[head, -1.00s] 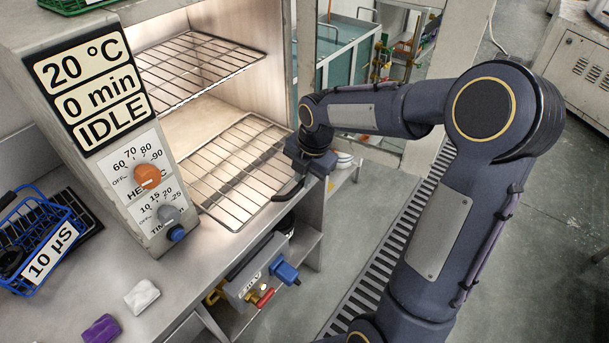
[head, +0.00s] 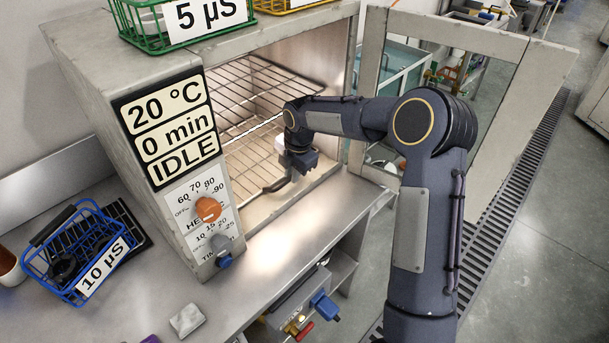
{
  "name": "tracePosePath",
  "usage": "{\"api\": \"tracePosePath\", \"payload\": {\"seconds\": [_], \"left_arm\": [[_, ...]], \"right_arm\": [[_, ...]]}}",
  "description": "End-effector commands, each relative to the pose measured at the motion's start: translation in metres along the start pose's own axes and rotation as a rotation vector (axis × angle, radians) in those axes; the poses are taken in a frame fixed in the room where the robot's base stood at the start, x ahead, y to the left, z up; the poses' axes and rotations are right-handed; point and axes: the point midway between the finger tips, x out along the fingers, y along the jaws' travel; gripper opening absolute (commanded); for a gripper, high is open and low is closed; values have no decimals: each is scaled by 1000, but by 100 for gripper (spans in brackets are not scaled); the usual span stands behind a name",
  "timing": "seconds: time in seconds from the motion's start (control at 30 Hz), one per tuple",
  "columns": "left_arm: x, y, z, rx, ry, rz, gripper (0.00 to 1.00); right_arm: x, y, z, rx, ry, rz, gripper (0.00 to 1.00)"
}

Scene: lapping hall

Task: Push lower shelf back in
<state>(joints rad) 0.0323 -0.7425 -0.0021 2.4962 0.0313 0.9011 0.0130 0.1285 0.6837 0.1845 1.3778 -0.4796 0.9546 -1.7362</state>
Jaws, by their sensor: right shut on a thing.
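The lower shelf (head: 240,163) is a wire rack low inside the open, lit oven. Its front part lies close to the oven mouth, and the arm hides part of its right side. My right gripper (head: 271,188) is shut on the lower shelf at its front right, just inside the opening; the exact grip point is small and dark. The upper shelf (head: 262,84) is another wire rack above it. My left gripper is not in view.
The oven's door (head: 445,95) stands open on the right. The control panel (head: 190,190) reads 20 °C, 0 min, IDLE. A blue basket (head: 75,255) and a white block (head: 187,320) rest on the bench (head: 250,295). A green basket (head: 165,30) stands on top.

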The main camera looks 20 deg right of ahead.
Motion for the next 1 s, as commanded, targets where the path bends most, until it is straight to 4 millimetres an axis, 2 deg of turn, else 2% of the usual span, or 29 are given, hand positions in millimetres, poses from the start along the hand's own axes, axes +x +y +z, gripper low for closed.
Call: {"api": "tracePosePath", "payload": {"seconds": [0.03, 0.2, 0.6, 0.63, 0.77, 1.0], "left_arm": [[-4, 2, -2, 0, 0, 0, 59], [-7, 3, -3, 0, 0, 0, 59], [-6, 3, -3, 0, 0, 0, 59], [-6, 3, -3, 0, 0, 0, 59], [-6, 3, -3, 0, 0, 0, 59], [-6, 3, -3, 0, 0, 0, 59]], "right_arm": [[-1, 8, -1, -1, 0, 2, 0], [2, 20, 0, -1, 0, 3, 0], [3, 24, 0, 0, -1, 10, 0], [3, 24, 0, 0, -1, 11, 17], [3, 24, 0, 0, -1, 9, 34], [4, 22, 0, 0, -1, 4, 36]]}}
